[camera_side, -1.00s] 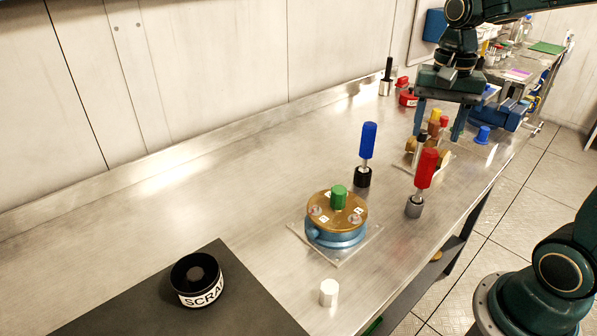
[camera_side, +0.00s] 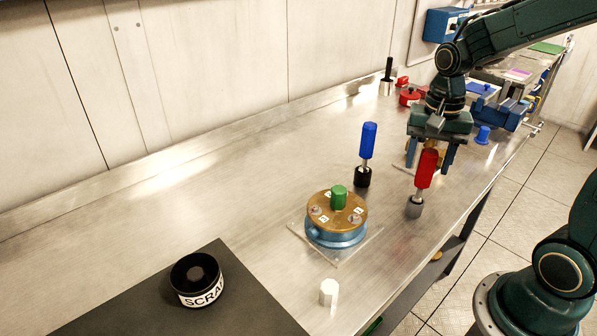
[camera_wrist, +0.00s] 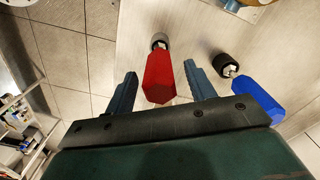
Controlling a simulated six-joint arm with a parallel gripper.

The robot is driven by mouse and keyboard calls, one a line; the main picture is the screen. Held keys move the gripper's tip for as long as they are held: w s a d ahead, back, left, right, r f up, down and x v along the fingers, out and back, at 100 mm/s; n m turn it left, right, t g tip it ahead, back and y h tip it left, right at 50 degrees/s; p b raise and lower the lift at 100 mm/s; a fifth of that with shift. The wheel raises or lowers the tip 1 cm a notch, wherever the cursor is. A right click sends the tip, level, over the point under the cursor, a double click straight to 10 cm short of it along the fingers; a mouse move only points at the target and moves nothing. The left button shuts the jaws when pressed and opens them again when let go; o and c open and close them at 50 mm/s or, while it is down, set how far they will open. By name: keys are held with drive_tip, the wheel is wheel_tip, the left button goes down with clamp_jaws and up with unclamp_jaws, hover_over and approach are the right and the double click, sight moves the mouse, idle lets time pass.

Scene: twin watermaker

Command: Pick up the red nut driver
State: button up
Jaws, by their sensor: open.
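The red nut driver (camera_side: 426,170) stands upright in a grey round holder (camera_side: 414,208) near the bench's front edge. My gripper (camera_side: 429,160) is open, pointing down, just behind the red handle in the side view. In the wrist view the red nut driver (camera_wrist: 159,78) shows between the two fingers of my gripper (camera_wrist: 160,88), with gaps on both sides. I cannot tell from these views how far down the fingers reach along the handle.
A blue nut driver (camera_side: 368,142) stands in a black holder (camera_side: 363,177) to the left; it also shows in the wrist view (camera_wrist: 258,102). A brass-topped blue housing (camera_side: 337,218) with a green knob, a white cylinder (camera_side: 328,292) and a black scrap bin (camera_side: 197,279) stand nearer.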

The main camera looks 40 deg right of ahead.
drive_tip(key=shift+f, duration=1.1)
drive_tip(key=c, duration=1)
